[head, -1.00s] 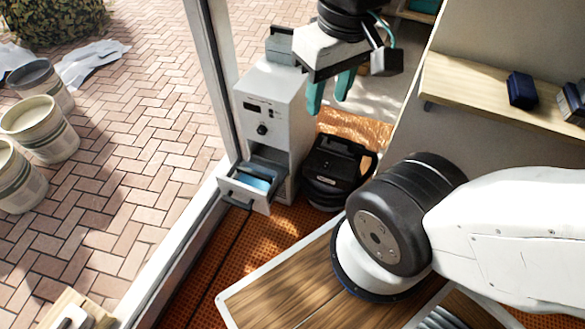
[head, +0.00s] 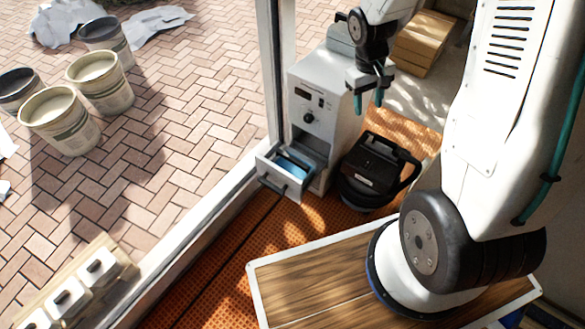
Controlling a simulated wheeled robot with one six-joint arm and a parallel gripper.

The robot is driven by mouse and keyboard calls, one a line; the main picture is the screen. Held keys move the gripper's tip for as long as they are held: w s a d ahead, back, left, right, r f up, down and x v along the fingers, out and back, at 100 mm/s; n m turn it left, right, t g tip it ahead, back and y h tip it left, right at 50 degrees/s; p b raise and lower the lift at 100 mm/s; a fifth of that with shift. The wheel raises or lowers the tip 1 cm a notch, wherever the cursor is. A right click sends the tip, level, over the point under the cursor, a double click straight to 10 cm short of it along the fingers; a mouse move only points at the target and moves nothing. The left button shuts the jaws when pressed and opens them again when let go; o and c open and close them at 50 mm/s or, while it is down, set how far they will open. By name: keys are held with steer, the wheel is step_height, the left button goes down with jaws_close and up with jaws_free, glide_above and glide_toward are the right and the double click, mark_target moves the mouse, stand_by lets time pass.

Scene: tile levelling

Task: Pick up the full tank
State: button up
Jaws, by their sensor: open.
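A pale grey upright machine (head: 342,84) stands on the orange floor beside the door frame. Its low front drawer (head: 285,188) is pulled open and has a dark handle. Inside the drawer shows a blue surface (head: 294,165); I take this open drawer to be the tank, but cannot tell how full it is. My gripper (head: 368,104) hangs pointing down beside the machine's upper right side, above and behind the drawer. Its teal fingers are apart with nothing between them.
A black lidded appliance with a handle (head: 372,172) stands on the floor just right of the machine. A wooden board with a white edge (head: 320,285) lies in front. White buckets (head: 60,120) stand outside on the brick paving. Orange floor left of the board is clear.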

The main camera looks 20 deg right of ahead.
step_height(320, 180, down, 14)
steer(key=w+d, duration=0.2)
steer(key=d, duration=0.1)
steer(key=n+t+y, duration=0.6)
steer(key=t+y, duration=0.1)
steer(key=t, duration=0.2)
glide_toward(298, 161)
steer(key=f, duration=0.2)
steer(key=s+d+f, duration=0.1)
steer(key=f, duration=0.2)
steer(key=s+f, duration=0.1)
steer(key=f, duration=0.1)
steer(key=shift+d+f, duration=0.3)
steer(key=shift+d, duration=0.05)
steer(key=r+t, duration=0.1)
steer(key=w+a+r+t+y, duration=0.1)
steer(key=r+t+y, duration=0.1)
steer(key=shift+w+a, duration=0.35)
steer(key=x, duration=0.5)
steer(key=r+x, duration=0.1)
steer(key=x, duration=0.2)
steer(key=shift+w+a, duration=0.15)
steer(key=shift+a, duration=0.05)
jaws_close()
steer(key=shift+y, duration=0.3)
